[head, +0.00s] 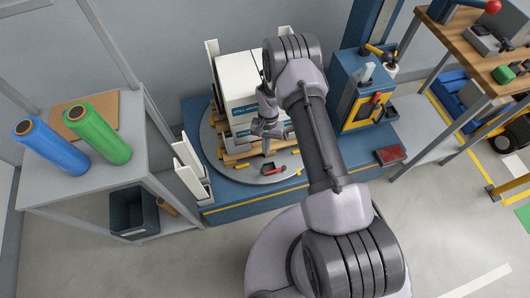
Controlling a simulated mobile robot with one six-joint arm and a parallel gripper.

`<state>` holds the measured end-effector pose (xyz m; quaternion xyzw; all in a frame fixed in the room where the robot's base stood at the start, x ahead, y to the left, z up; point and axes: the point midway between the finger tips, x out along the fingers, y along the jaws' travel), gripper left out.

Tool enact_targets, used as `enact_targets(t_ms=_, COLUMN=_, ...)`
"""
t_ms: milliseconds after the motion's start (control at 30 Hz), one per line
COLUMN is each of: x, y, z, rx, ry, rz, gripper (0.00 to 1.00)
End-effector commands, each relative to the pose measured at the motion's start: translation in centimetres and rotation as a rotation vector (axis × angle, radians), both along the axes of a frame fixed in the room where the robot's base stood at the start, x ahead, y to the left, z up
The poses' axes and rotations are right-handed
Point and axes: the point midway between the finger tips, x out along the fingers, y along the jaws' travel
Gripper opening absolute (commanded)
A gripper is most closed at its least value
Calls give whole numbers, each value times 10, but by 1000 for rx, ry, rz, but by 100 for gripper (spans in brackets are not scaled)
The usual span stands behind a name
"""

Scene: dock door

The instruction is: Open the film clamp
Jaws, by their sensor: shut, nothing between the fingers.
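A small red and dark piece, which looks like the film clamp (273,169), sits on the front part of the round grey turntable (225,172). Its jaw position is too small to tell. My gripper (266,151) points down just above and behind it, in front of the stacked boxes. The gripper is shut with nothing in it. I cannot tell whether its fingertips touch the clamp; they appear apart from it.
White boxes (236,75) stand on a wooden pallet (236,157) on the turntable. A blue machine column (345,75) with a yellow-framed panel is at right. A grey shelf (60,188) holds blue (50,147) and green (97,135) film rolls. A workbench (470,45) stands far right.

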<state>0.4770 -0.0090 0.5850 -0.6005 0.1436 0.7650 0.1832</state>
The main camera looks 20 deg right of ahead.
Motion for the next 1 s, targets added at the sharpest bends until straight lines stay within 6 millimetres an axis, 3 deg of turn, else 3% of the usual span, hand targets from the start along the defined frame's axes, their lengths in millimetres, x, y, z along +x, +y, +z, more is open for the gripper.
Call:
enact_targets(t_ms=33, x=-3, y=1, z=-15, rx=0, ry=3, rz=0, gripper=0)
enact_targets(t_ms=200, x=-10, y=5, z=-50, rx=0, ry=2, rz=1, gripper=0)
enact_targets(t_ms=400, x=-16, y=8, z=-74, rx=0, ry=1, rz=0, gripper=0)
enact_targets(t_ms=867, x=-18, y=9, z=-78, rx=0, ry=1, rz=0, gripper=0)
enact_targets(t_ms=1000, x=-26, y=5, z=-77, rx=0, ry=2, rz=9, gripper=0)
